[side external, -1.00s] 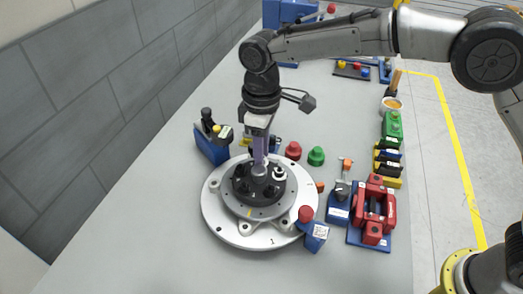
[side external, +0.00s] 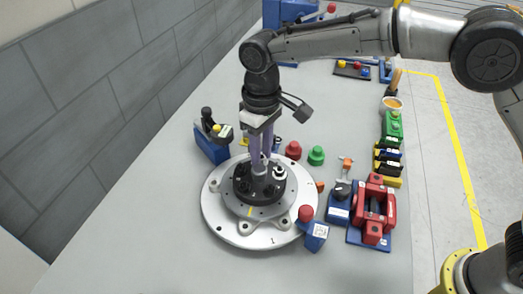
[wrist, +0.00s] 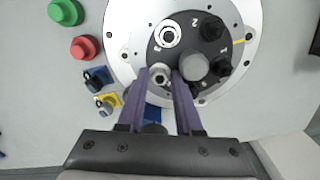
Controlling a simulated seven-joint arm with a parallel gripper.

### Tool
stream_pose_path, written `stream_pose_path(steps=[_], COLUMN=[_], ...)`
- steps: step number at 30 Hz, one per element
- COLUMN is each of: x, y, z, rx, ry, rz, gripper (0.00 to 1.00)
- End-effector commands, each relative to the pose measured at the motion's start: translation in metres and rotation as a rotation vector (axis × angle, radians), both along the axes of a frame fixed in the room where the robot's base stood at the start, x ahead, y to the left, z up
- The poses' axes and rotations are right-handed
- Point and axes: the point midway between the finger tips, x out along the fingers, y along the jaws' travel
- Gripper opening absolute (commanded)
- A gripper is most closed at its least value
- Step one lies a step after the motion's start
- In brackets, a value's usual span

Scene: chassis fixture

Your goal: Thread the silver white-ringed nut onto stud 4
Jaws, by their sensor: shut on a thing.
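My gripper (wrist: 161,76) is shut on a silver white-ringed nut (wrist: 159,76). The nut sits between the tips of the two purple fingers, over the edge of the black hub (wrist: 208,48). In the side view my gripper (side external: 258,166) points down at the hub from above. Whether the held nut is around a stud is hidden by the fingers. Another silver white-ringed nut (wrist: 168,34) sits on the hub, apart from my gripper. Black nuts or studs (wrist: 211,27) stand on the other hub positions. A grey central boss (wrist: 194,67) is close beside the right finger.
The hub stands on a round silver plate (side external: 220,221). Red (side external: 293,151) and green (side external: 316,156) knobs stand behind it. A blue stand (side external: 212,147) is at the left; a red fixture (side external: 374,208) is at the right.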

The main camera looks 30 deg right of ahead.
Motion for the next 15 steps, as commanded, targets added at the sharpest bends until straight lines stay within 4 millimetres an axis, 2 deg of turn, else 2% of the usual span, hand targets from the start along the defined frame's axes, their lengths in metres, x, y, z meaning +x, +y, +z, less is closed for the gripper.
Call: stream_pose_path(steps=[7, 15], x=[-0.0017, -0.0017], y=[0.0001, 0.0001], z=[-0.0029, -0.0029], rx=[-0.003, -0.003], ry=[0.007, 0.007], rz=[-0.229, -0.265], gripper=[0.00, 0.00])
